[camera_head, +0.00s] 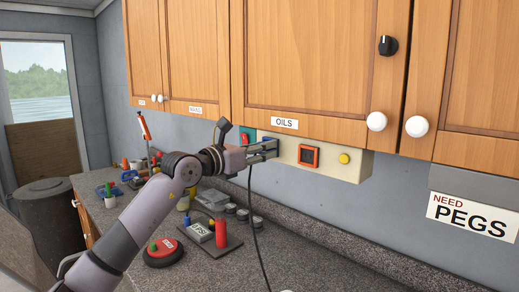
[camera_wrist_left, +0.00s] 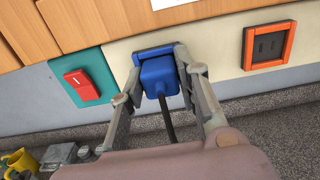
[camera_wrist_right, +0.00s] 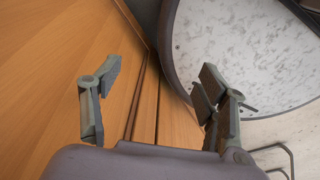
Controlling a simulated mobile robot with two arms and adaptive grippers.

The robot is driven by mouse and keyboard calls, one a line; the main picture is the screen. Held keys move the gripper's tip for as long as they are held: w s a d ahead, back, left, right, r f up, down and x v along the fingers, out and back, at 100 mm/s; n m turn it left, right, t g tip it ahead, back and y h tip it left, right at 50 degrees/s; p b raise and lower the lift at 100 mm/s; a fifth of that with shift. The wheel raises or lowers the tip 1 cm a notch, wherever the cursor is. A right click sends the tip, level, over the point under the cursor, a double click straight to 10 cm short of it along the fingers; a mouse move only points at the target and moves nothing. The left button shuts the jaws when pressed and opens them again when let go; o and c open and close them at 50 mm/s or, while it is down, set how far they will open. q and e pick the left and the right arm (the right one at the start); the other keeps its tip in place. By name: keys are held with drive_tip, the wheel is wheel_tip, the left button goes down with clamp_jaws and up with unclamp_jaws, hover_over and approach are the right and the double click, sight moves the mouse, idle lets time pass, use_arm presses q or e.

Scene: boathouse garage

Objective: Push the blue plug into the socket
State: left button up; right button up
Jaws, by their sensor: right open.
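The blue plug (camera_wrist_left: 160,80) sits between the fingers of my left gripper (camera_wrist_left: 157,85), in front of the blue-framed socket (camera_wrist_left: 152,54). The plug overlaps the lower part of that frame, and its front face is hidden. I cannot tell how deep it is. Its black cord (camera_head: 253,210) hangs down to the counter. In the head view my left gripper (camera_head: 263,151) is at the cream socket panel (camera_head: 347,167), its fingers along the plug's sides. My right gripper (camera_wrist_right: 155,95) is open and empty, seen only in the right wrist view.
A red switch (camera_wrist_left: 82,85) on a teal plate is to the left. Wooden cabinets (camera_head: 310,60) hang above. The counter (camera_head: 300,262) holds a red canister (camera_head: 221,233) and small items; its right part is clear.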

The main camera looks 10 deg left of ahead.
use_arm(q)
drive_tip(key=o, duration=0.4)
drive_tip(key=v, duration=1.2)
drive_tip(key=shift+f, duration=0.1)
idle(0.4)
